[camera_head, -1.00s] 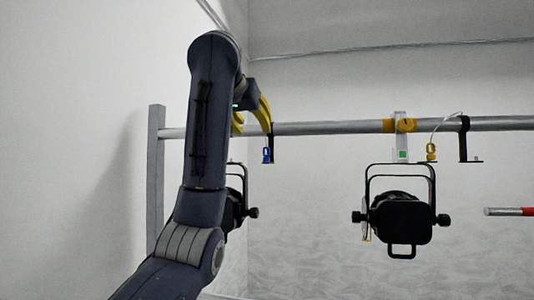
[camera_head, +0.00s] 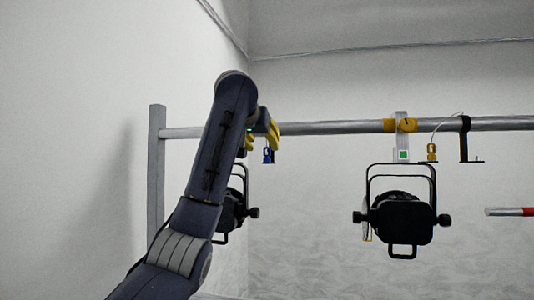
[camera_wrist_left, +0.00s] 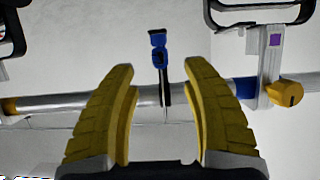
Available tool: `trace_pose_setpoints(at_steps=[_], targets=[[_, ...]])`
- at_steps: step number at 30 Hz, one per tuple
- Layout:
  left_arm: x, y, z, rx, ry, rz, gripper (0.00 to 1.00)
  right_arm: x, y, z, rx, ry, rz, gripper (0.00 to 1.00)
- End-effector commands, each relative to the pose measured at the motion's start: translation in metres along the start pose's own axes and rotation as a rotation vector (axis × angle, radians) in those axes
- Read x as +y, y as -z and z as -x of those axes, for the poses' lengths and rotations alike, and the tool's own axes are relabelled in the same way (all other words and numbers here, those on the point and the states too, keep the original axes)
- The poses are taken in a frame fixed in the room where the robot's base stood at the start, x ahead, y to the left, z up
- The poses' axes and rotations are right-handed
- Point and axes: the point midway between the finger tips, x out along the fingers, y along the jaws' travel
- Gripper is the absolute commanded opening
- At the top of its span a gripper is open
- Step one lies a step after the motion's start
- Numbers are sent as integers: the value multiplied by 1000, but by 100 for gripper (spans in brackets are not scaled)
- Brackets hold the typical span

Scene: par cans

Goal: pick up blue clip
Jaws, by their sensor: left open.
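The blue clip (camera_head: 268,156) hangs just below the horizontal metal pipe, near its left end, beside a lamp partly hidden by my arm. In the left wrist view the blue clip (camera_wrist_left: 159,55) shows ahead of the fingertips, between their lines, attached to a dark strip that crosses the pipe. My left gripper (camera_head: 262,136) has yellow fingers and is at pipe height, just above the clip. In the left wrist view the gripper (camera_wrist_left: 157,70) is open, with nothing held between its fingers. My right gripper is in neither view.
The pipe (camera_head: 340,128) runs across to the right from a grey post (camera_head: 156,175). A black lamp (camera_head: 400,218) hangs right of centre, with a yellow clip (camera_head: 432,151) above it. A rod with a red band (camera_head: 527,211) juts in at the right edge.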

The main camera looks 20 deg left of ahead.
Motion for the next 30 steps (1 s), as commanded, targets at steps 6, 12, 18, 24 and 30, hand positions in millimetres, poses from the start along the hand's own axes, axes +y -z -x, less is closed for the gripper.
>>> trace_pose_setpoints(at_steps=[6, 12, 18, 24, 30], targets=[[-1, 0, -10, 1, 2, 0, 48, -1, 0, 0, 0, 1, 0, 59], [-1, 1, -22, -2, 3, 1, 48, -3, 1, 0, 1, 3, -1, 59], [0, 3, -45, -1, 2, 1, 48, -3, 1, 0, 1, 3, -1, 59], [-1, 2, -60, -1, 2, 0, 48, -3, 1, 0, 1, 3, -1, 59], [0, 3, -62, 1, 1, 1, 48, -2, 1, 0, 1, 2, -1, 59]])
